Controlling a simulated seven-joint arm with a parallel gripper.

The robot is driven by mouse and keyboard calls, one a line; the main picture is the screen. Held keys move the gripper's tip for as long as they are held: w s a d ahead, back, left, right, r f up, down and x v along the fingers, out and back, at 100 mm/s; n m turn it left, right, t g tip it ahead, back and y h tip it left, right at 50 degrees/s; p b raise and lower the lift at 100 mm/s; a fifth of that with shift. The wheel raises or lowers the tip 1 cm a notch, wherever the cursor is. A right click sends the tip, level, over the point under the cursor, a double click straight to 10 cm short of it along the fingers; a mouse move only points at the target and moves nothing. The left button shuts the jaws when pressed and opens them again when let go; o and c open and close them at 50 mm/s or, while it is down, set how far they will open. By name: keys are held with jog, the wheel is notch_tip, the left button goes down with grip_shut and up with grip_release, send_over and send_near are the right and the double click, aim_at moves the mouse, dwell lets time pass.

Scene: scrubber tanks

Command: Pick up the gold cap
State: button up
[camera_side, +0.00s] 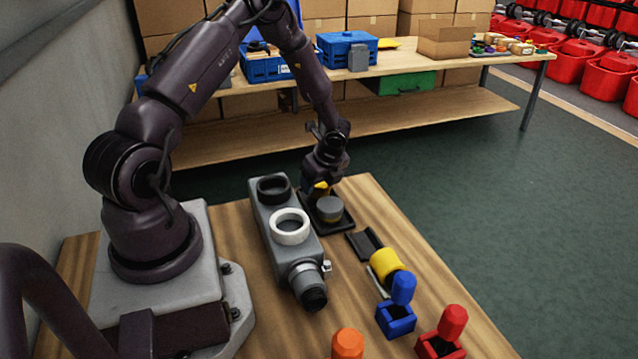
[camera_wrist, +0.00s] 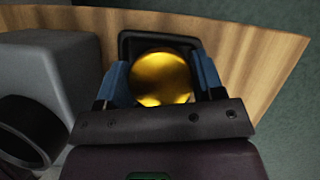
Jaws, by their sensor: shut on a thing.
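The gold cap (camera_wrist: 160,78) is round and shiny and sits between the two blue fingers of my gripper (camera_wrist: 160,88) in the wrist view. The fingers are shut on its sides. In the side view my gripper (camera_side: 323,182) points down at the far part of the table, over a black tray (camera_side: 345,225). Only a small gold patch of the cap (camera_side: 320,185) shows there, partly hidden by my gripper. A grey round cap (camera_side: 330,209) sits in the near part of the tray. I cannot tell whether the gold cap still touches the tray.
A grey tank (camera_side: 265,215) with a black ring (camera_side: 273,188) and a white ring (camera_side: 290,226) stands close left of the tray. Nearer are a yellow cylinder (camera_side: 386,263), a blue bottle (camera_side: 403,287), a red bottle (camera_side: 453,321) and an orange one (camera_side: 347,343).

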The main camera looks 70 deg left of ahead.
jog(key=shift+r, duration=0.35)
notch_tip(320, 180, up, 3)
jog(key=shift+f, duration=0.15)
jog(key=s+d+r, duration=0.2)
jog(key=s+r, duration=0.1)
jog(key=s+d+r, duration=0.3)
jog(key=s, duration=0.1)
jog(key=s+d+r, duration=0.3)
jog(key=shift+s, duration=0.3)
jog(key=s+d+r+n+g+h, duration=0.25)
jog(key=d+r+n, duration=0.25)
jog(key=d+n, duration=0.5)
jog(key=shift+n+g, duration=0.35)
jog(key=shift+n, duration=0.25)
jog(key=shift+w+a+f, duration=0.15)
jog(key=shift+f, duration=0.9)
jog(key=shift+w+a+f, duration=0.1)
jog(key=shift+a+f, duration=0.05)
jog(key=shift+f, duration=0.9)
jog(key=shift+w+a+f, duration=0.15)
jog(key=shift+f, duration=0.9)
jog(key=shift+f, duration=1.4)
